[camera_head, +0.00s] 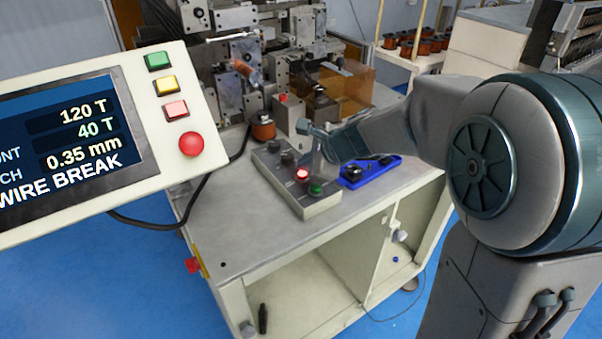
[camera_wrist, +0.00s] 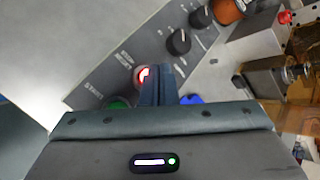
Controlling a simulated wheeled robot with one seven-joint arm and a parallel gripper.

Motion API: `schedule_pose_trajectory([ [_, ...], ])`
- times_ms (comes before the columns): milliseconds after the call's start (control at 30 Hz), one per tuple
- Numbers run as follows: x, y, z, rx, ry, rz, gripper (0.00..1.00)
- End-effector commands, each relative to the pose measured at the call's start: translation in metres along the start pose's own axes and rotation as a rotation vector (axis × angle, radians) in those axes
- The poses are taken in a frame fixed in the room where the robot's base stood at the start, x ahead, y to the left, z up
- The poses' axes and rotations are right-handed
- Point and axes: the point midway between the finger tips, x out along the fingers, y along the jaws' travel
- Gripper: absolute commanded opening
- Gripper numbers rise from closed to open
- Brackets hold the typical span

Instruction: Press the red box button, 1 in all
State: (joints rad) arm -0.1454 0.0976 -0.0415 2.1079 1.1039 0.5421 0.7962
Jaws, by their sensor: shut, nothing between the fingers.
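The grey control box (camera_head: 322,205) stands on the machine table. Its red button (camera_head: 302,175) is lit and sits between a green button (camera_head: 316,188) and dark knobs. In the wrist view the red button (camera_wrist: 143,73) glows with a pale centre, its right part hidden behind my fingers. The green button (camera_wrist: 118,102) shows lower left, partly covered. My gripper (camera_wrist: 159,72) is shut and empty, its fingertips right beside the red button in the picture. In the head view my gripper (camera_head: 318,174) points down over the box. I cannot tell whether it touches the button.
A tilted display panel (camera_head: 120,180) at the left reads WIRE BREAK and has its own coloured buttons and a red knob (camera_head: 191,145). A blue tray (camera_head: 372,170) lies right of the box. The winder (camera_head: 235,90) stands behind. The table front (camera_head: 240,240) is clear.

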Motion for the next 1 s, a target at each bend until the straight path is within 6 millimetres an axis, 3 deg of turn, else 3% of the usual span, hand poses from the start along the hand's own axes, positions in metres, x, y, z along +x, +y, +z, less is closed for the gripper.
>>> schedule_pose_trajectory([
  [1000,0.0070,0.0034,-0.0048,0.000,0.000,0.000,0.00],
])
